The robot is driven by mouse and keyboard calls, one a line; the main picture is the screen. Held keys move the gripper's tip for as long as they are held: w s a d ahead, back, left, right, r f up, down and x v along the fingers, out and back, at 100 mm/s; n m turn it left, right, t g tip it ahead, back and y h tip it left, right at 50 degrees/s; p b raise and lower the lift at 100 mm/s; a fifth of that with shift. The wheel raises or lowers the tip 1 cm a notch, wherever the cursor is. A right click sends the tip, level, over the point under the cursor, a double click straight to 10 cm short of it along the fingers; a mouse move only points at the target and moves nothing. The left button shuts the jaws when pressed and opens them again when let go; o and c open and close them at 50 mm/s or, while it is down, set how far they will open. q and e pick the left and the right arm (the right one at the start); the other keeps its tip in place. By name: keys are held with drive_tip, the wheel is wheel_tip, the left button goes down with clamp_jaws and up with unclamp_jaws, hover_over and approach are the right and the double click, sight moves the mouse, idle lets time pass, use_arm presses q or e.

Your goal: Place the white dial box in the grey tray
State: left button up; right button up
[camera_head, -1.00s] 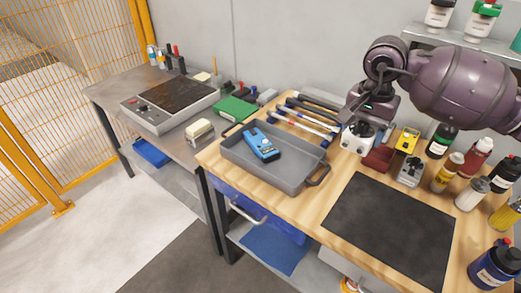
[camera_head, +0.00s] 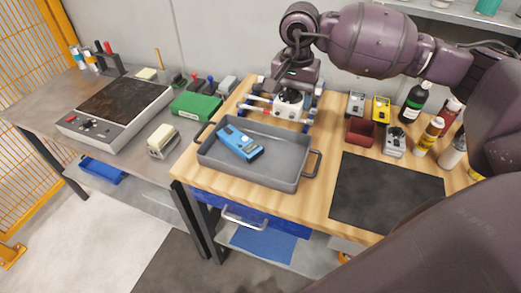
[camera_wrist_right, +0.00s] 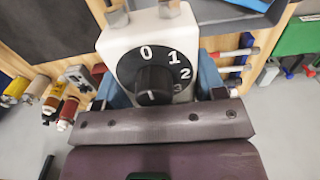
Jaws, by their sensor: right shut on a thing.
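The white dial box (camera_head: 288,103) is held in my right gripper (camera_head: 291,90), beyond the back edge of the grey tray in the head view. The right wrist view shows its white face (camera_wrist_right: 128,38) with a black dial and digits, between the fingers. The gripper hides part of the box in the head view. The grey tray (camera_head: 285,165) sits on the wooden bench with a blue handheld meter (camera_head: 239,143) lying in its left half. Its right half is bare. My left gripper is not in view.
A red open box (camera_head: 361,132), small devices and several bottles (camera_head: 428,135) stand at the back right. A green box (camera_head: 196,106) is left of the tray.

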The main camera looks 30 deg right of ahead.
hover_over(286, 160)
wheel_tip(286, 160, down, 14)
drive_tip(key=shift+s+r, duration=0.1)
drive_tip(key=shift+r, duration=0.05)
drive_tip(key=shift+d+f, duration=0.1)
drive_tip(key=shift+f, duration=0.6)
drive_tip(key=shift+f+b, duration=0.3)
drive_tip(key=shift+f, duration=1.7)
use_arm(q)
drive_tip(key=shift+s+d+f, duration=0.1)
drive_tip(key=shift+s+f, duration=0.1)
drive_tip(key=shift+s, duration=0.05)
use_arm(e)
drive_tip(key=shift+f, duration=0.1)
drive_tip(key=o, duration=0.7)
drive_tip(key=shift+f, duration=0.1)
drive_tip(key=shift+o, duration=0.8)
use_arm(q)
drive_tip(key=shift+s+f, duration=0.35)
